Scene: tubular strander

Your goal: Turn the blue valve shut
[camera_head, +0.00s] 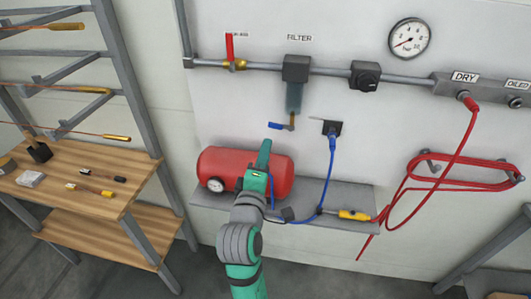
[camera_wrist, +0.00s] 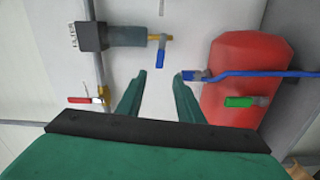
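Two blue handles show in the wrist view. One is a blue lever (camera_wrist: 162,57) on the brass fitting at the end of the filter bowl (camera_wrist: 126,36); in the head view this lever (camera_head: 278,126) points left below the filter. The other blue handle (camera_wrist: 194,76) is at the red tank, joined to the blue hose; the head view does not show it clearly. My gripper (camera_wrist: 160,75) is open with nothing between its fingers. Its right fingertip appears close to the tank's blue handle; contact cannot be told. In the head view my gripper (camera_head: 264,153) is in front of the red tank.
The red tank (camera_head: 219,164) lies on a grey shelf (camera_head: 345,190). A green handle (camera_wrist: 240,101) is on the tank. The bypass valve has a red handle (camera_head: 229,46). A blue hose (camera_head: 330,170) hangs on the right. A wooden table (camera_head: 88,165) stands left.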

